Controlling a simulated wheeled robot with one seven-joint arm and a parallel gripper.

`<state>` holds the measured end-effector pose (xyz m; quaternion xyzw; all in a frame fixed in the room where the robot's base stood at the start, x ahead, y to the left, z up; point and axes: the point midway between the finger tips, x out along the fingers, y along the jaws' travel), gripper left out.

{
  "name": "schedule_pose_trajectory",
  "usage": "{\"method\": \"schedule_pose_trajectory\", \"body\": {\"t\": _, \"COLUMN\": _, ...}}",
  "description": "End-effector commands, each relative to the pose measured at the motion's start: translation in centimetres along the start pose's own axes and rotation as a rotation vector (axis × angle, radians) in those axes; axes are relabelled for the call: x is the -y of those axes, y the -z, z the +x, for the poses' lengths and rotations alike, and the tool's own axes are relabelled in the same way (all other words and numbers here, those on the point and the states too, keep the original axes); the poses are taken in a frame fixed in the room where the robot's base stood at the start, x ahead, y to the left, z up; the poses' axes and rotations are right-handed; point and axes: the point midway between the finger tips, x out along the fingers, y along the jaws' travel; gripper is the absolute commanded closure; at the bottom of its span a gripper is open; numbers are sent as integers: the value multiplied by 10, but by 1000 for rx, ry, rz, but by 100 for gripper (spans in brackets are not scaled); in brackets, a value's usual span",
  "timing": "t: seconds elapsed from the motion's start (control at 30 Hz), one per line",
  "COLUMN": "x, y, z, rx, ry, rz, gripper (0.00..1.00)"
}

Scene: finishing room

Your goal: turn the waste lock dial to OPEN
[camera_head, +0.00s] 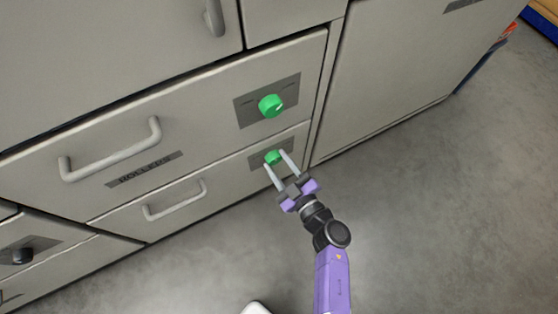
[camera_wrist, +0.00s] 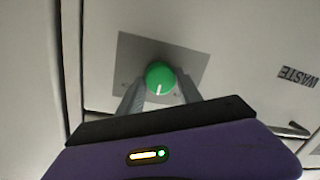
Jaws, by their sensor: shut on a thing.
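The waste lock dial is a green knob (camera_head: 273,157) on a grey plate on the lower drawer front; it also shows in the wrist view (camera_wrist: 160,77) with a white pointer line running down from its middle. The WASTE label (camera_wrist: 298,76) is upside down at the right of the wrist view. My gripper (camera_head: 277,160) reaches in from the lower right, its two pale fingers on either side of the dial. In the wrist view the fingers (camera_wrist: 159,90) are shut on the dial's sides. The plate's lettering is too small to read.
A larger green dial (camera_head: 271,105) sits on the drawer above, labelled ROLLERS (camera_head: 144,169). Bar handles (camera_head: 110,150) stick out from the drawer fronts. A black dial (camera_head: 22,256) is at far left. The grey floor (camera_head: 430,220) at right is clear.

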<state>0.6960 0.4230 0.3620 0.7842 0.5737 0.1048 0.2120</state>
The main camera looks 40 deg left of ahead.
Motion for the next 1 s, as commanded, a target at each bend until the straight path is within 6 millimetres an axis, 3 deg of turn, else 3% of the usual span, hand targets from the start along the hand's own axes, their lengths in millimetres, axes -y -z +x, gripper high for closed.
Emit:
{"method": "schedule_pose_trajectory", "body": {"t": 0.6, "x": 2, "y": 1, "z": 0, "rx": 54, "ry": -23, "rz": -570, "gripper": 99}}
{"method": "schedule_pose_trajectory", "body": {"t": 1.0, "x": 3, "y": 1, "z": 0, "rx": 77, "ry": -32, "rz": -815, "gripper": 99}}
